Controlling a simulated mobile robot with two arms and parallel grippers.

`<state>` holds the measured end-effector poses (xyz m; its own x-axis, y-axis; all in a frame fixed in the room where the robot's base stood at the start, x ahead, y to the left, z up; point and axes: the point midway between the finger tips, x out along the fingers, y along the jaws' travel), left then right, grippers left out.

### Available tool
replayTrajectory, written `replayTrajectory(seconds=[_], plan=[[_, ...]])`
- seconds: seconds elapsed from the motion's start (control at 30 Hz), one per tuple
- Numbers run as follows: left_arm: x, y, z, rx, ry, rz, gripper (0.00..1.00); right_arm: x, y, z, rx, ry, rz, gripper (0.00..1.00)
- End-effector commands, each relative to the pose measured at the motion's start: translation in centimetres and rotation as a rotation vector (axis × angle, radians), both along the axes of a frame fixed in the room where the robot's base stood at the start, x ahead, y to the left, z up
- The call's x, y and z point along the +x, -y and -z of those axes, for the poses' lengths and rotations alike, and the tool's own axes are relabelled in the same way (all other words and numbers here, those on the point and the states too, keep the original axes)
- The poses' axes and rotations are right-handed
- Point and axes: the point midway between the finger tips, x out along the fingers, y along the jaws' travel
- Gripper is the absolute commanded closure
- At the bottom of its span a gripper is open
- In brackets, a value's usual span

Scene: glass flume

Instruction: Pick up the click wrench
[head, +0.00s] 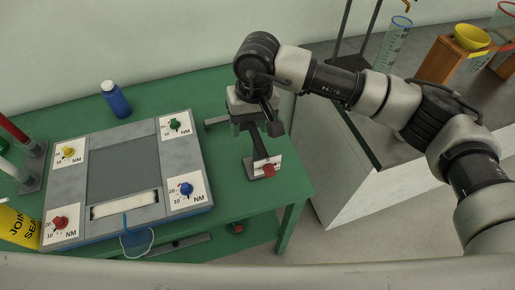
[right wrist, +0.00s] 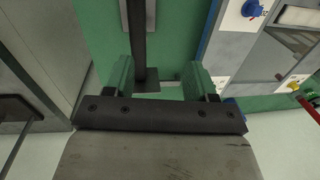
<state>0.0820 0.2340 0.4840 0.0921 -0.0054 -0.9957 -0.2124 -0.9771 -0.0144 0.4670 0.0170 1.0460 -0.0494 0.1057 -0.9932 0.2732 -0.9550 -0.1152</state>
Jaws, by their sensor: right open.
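My right gripper (head: 255,125) is open above the right part of the green table, pointing down. Below it lies a dark bar-shaped tool (head: 254,150), which I take for the click wrench. Its near end is by a white card with a red knob (head: 269,169); the gripper hides part of it. In the right wrist view the dark tool (right wrist: 138,35) runs down from the top edge to between the two open fingers (right wrist: 160,72), nearer the left finger. I cannot tell how far the fingers are above it. My left gripper is not in view.
Left of the gripper, a grey panel (head: 107,130) carries yellow, green, red and blue dials in its corners. A blue bottle (head: 116,100) stands behind it. A yellow container (head: 18,226) is at the left. A bench with a yellow bowl (head: 471,37) stands right, beyond a gap.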

Motion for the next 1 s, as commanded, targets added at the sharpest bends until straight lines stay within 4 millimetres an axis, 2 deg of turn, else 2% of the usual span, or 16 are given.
replayTrajectory(seconds=[0.1,0.2,0.4,0.57,0.77,0.9,1.0], plan=[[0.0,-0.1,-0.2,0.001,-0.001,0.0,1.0,1.2,1.6,-0.1,-0.095,0.045,-0.029,0.44],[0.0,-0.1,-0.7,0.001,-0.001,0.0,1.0,1.3,1.9,1.1,-0.113,0.049,-0.035,0.44],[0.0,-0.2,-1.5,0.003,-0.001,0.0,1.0,1.3,1.8,4.2,-0.109,0.049,-0.034,0.44],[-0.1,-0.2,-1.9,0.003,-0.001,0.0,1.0,1.3,1.8,5.3,-0.107,0.049,-0.034,0.44],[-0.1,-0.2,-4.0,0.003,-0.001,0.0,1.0,1.5,1.7,7.8,-0.107,0.044,-0.034,0.44],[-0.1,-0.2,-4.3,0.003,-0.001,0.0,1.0,1.5,1.7,9.7,-0.105,0.048,-0.034,0.44],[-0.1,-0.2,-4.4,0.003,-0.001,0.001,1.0,1.6,1.7,10.3,-0.107,0.05,-0.034,0.44]])
